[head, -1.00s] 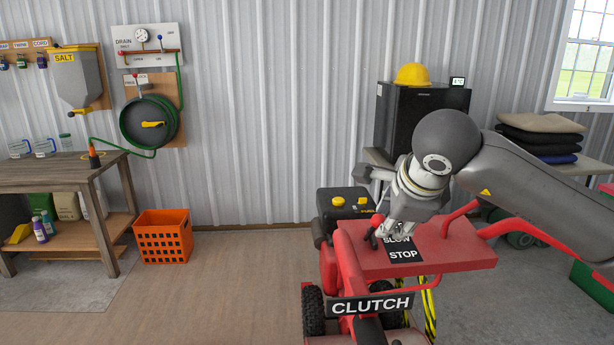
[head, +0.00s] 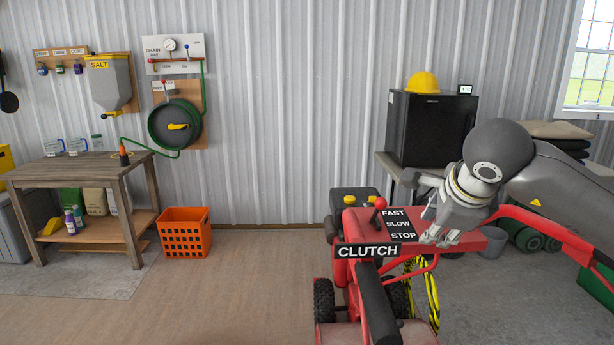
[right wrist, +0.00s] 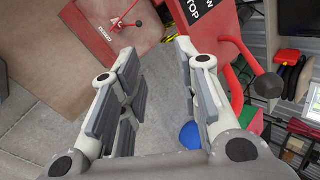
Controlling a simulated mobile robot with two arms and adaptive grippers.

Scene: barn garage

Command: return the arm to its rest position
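My right gripper (head: 432,238) is over the right part of the red machine's panel (head: 470,240), just right of the FAST/SLOW/STOP plate (head: 398,223). In the right wrist view its two fingers (right wrist: 155,55) stand apart with nothing between them, so it is open. The lever with a red knob (head: 380,203) stands left of the plate, by the word FAST, clear of the gripper. My right arm comes in from the right edge. Part of the plate also shows in the right wrist view (right wrist: 203,80). My left arm and gripper are not in view.
The CLUTCH sign (head: 367,251) and black handle grip (head: 378,305) are in front of the panel. A black fridge (head: 430,128) with a yellow hard hat (head: 422,82) stands behind. An orange crate (head: 185,233) is left. The floor between crate and machine is clear.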

